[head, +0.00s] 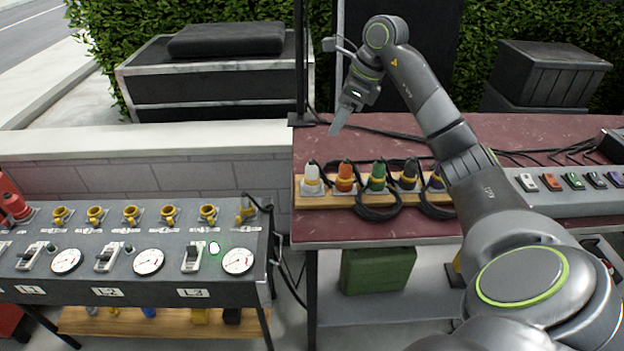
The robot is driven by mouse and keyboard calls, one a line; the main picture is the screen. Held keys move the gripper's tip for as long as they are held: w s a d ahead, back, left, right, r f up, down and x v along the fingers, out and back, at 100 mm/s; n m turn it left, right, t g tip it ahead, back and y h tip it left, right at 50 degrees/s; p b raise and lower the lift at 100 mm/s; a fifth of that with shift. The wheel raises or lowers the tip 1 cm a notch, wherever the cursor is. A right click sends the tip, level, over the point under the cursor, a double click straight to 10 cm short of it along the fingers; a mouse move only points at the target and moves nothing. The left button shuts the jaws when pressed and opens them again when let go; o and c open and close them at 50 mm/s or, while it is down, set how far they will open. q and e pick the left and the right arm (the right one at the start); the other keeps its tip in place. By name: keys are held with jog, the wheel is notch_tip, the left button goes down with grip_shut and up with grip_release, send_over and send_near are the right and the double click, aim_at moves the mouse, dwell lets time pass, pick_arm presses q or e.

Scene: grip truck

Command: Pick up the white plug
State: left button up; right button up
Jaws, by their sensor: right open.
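The white plug (311,177) stands upright at the left end of a wooden rack on the dark red table. My right gripper (337,128) is open and empty. It hangs above and behind the rack, a little right of the white plug, with its fingers pointing down and apart from the plug. My left gripper is not in view.
Orange (345,176), green (377,176), black and purple plugs stand beside it on the rack (330,201). Loose black cables lie around them. A grey panel (90,262) with gauges, switches and yellow sockets stands left. A thin black post (299,60) rises behind the rack's left end.

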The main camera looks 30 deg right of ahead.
aim_at(312, 167)
jog(key=p+x, duration=0.3)
jog(key=x, duration=0.8)
jog(key=shift+f, duration=0.35)
jog(key=p+x, duration=0.2)
jog(key=x, duration=0.2)
jog(key=shift+w+f, duration=0.1)
jog(key=shift+f, duration=0.2)
jog(key=shift+w+a+f, duration=0.1)
jog(key=shift+w+f, duration=0.05)
jog(key=shift+f, duration=0.3)
jog(key=c, duration=1)
jog(key=shift+r, duration=0.2)
grip_shut()
notch_tip(312, 167, up, 9)
jog(key=shift+r+b, duration=0.1)
jog(key=shift+b, duration=1.15)
jog(key=shift+r, duration=0.25)
